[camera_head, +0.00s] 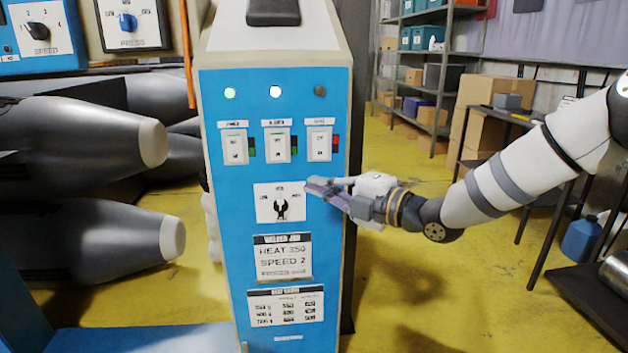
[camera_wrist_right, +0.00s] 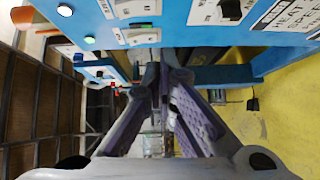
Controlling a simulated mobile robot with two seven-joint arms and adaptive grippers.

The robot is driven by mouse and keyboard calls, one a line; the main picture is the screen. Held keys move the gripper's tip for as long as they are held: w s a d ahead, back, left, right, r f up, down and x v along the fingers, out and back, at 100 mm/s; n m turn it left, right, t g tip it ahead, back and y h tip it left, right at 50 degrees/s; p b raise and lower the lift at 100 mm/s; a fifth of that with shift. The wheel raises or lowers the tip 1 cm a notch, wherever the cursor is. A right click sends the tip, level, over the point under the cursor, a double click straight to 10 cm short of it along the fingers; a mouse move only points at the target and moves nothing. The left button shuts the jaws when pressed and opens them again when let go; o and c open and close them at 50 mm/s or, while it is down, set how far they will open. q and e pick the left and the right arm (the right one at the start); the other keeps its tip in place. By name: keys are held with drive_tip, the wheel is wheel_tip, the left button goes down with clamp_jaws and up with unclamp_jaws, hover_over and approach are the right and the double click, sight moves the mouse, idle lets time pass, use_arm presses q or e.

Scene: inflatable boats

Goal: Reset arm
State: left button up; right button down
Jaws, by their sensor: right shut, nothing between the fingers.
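My right arm comes in from the right in the head view. Its right gripper (camera_head: 318,188) is shut and empty, beside the right edge of the blue control panel's front, at about the height of the black rotary knob (camera_head: 281,208). In the right wrist view the purple-padded fingers (camera_wrist_right: 163,80) come together at their tips with nothing between them. The blue control panel (camera_head: 218,284) stands upright in the middle, with three rocker switches and indicator lamps above the knob. From this view I cannot tell whether the fingertips touch the panel. My left gripper does not show.
Large grey inflatable boat tubes (camera_head: 80,235) lie at the left. A dark table (camera_head: 598,180) stands at the right, with a metal shelf (camera_head: 444,90) and cardboard boxes (camera_head: 484,110) behind. Yellow floor (camera_head: 440,290) is open right of the panel.

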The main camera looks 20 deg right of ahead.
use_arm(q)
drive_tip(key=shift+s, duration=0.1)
use_arm(e)
drive_tip(key=s+a+f+m+g+h, duration=0.1)
drive_tip(key=s+a+f+m+g, duration=0.2)
drive_tip(key=s+f, duration=0.45)
drive_tip(key=s+a+f+m+g+h+p, duration=0.15)
drive_tip(key=s+f+m, duration=0.4)
drive_tip(key=f, duration=0.55)
drive_tip(key=s+a+f+m+g+h, duration=0.1)
drive_tip(key=s+f+m+g+h, duration=0.1)
drive_tip(key=s+f+m+g, duration=0.5)
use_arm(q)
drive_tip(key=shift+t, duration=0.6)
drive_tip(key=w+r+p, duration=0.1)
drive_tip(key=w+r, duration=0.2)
use_arm(e)
drive_tip(key=s+d+f+m+g+h, duration=0.1)
drive_tip(key=s+f+m+g, duration=0.1)
drive_tip(key=s, duration=0.9)
drive_tip(key=s+d+f+m+g+h, duration=0.1)
drive_tip(key=s+f+m+g, duration=0.1)
drive_tip(key=s, duration=0.9)
drive_tip(key=s+d+f+m+g+h, duration=0.1)
drive_tip(key=s+f+m, duration=0.3)
drive_tip(key=s, duration=0.7)
drive_tip(key=shift+d+f+g+h, duration=0.3)
drive_tip(key=shift+f+g+h, duration=0.25)
drive_tip(key=shift+f+g, duration=0.15)
